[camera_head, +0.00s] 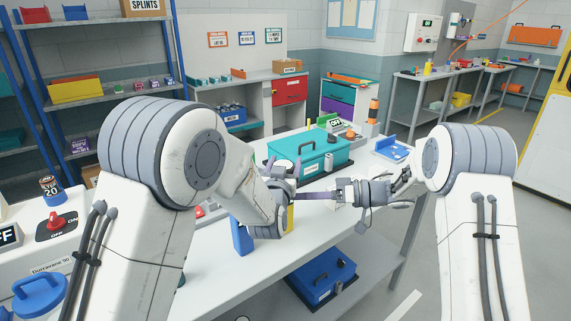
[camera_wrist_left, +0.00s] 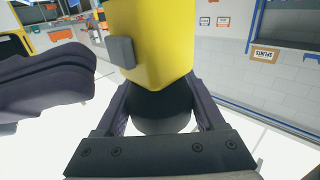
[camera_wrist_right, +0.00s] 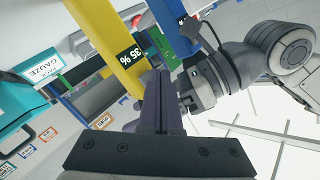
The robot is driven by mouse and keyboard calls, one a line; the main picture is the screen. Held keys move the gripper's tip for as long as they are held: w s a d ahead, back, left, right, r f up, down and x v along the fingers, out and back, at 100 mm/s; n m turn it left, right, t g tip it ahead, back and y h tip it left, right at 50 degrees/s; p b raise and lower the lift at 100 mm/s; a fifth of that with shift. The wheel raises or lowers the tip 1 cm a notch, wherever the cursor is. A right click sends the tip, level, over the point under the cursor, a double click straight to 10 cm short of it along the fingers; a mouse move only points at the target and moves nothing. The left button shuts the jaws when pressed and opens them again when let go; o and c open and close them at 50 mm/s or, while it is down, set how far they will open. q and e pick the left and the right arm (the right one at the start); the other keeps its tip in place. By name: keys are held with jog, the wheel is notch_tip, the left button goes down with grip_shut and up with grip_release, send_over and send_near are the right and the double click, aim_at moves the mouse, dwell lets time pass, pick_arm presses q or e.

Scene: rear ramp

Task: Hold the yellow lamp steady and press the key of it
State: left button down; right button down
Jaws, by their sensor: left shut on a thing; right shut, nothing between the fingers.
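The yellow lamp (camera_wrist_left: 150,35) fills the top of the left wrist view, with a dark square key (camera_wrist_left: 121,52) on its side. My right gripper (camera_head: 303,196) is shut and empty, pointing left towards the lamp. In the left wrist view its purple fingers (camera_wrist_left: 50,75) end beside the key, apparently just short of it. The right wrist view shows the lamp (camera_wrist_right: 105,35) with a "35 %" display.
A white workbench (camera_head: 225,270) lies under both grippers. A teal toolbox (camera_head: 320,152) stands behind them. A blue upright item (camera_head: 240,236) stands close to my left wrist. A blue box (camera_head: 322,278) is on the lower shelf. The bench's right part is mostly clear.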

jog(key=shift+w+a, duration=0.1)
dwell(0.5)
jog(key=shift+w+a, duration=0.15)
jog(key=shift+w, duration=0.1)
jog(key=shift+w+a, duration=0.15)
dwell(0.4)
jog(key=shift+s+d, duration=0.4)
jog(key=shift+s, duration=0.1)
jog(key=s+d, duration=0.3)
jog(key=s, duration=0.2)
jog(key=shift+d, duration=0.25)
dwell(0.4)
